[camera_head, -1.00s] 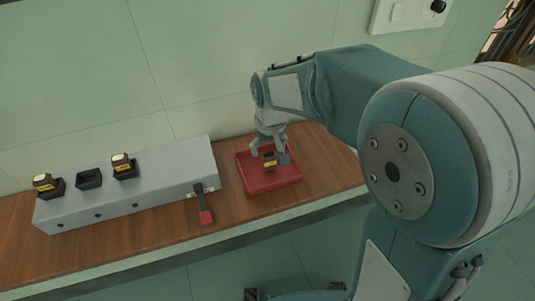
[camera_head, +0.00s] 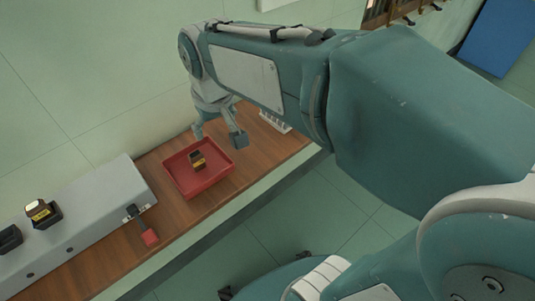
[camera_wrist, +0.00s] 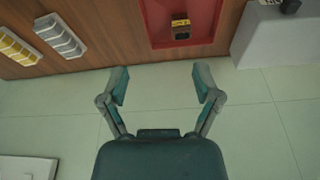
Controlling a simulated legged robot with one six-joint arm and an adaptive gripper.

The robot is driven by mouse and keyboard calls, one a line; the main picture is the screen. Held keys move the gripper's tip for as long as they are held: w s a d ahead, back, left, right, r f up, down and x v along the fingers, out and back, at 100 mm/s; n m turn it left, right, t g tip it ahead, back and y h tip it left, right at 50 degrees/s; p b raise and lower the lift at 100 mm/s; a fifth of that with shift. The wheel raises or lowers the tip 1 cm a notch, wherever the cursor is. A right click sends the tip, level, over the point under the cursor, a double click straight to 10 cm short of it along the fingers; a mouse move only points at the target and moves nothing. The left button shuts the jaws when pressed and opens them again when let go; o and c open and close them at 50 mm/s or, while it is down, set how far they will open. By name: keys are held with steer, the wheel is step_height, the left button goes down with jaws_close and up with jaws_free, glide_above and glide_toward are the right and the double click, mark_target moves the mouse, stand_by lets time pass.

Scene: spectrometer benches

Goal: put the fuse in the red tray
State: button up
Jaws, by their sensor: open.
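The fuse (camera_head: 198,160), a small dark block with a yellow label, lies inside the red tray (camera_head: 217,178) on the wooden bench. In the wrist view the fuse (camera_wrist: 180,27) shows near the top, on the floor of the red tray (camera_wrist: 152,36). My gripper (camera_head: 218,138) is above the tray's far right side in the head view, apart from the fuse. In the wrist view my gripper (camera_wrist: 161,82) has its two fingers spread wide with nothing between them.
A grey box (camera_head: 100,207) left of the tray carries black sockets, one holding another yellow-labelled fuse (camera_head: 38,210). A red-ended lever (camera_head: 149,237) sticks out from its front. White and yellow ribbed items (camera_wrist: 60,36) lie on the bench beyond the tray.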

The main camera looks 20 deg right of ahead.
steer(key=s+d+m+t, duration=0.2)
steer(key=s+d, duration=0.5)
steer(key=s, duration=0.5)
steer(key=shift+s+f+t+h, duration=0.15)
steer(key=shift+f+t+h, duration=0.15)
steer(key=shift+t, duration=0.1)
steer(key=shift+r, duration=0.1)
